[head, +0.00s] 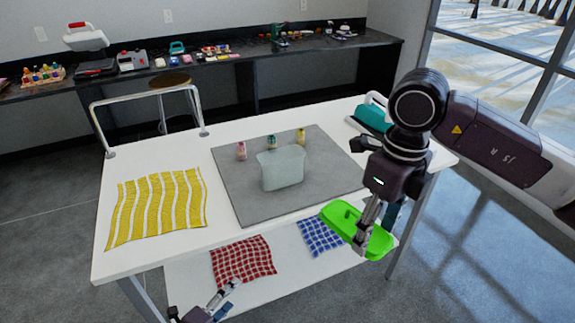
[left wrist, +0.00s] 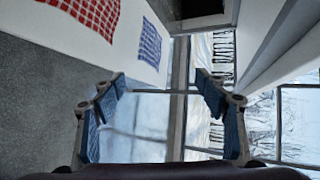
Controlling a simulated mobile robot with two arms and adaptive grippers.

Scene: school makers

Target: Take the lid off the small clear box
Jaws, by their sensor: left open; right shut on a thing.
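The small clear box (head: 283,168) stands upright on the grey mat (head: 235,200) on the white table, its top uncovered. The bright green lid (head: 338,217) is apart from the box, in front and to the right of it, near the table's front edge. My right gripper (head: 361,238) is shut on the lid and holds it in the air, tilted. It hides part of the lid. My left gripper (head: 228,298) is open and empty, low in front of the table. Its spread fingers also show in the left wrist view (left wrist: 160,86), with nothing between them.
Several small bottles (head: 271,142) stand behind the box. A yellow striped cloth (head: 158,208) lies left of the mat. Red (head: 243,261) and blue (head: 321,236) checked cloths lie on a lower white surface. A teal case (head: 373,116) is at the table's right back.

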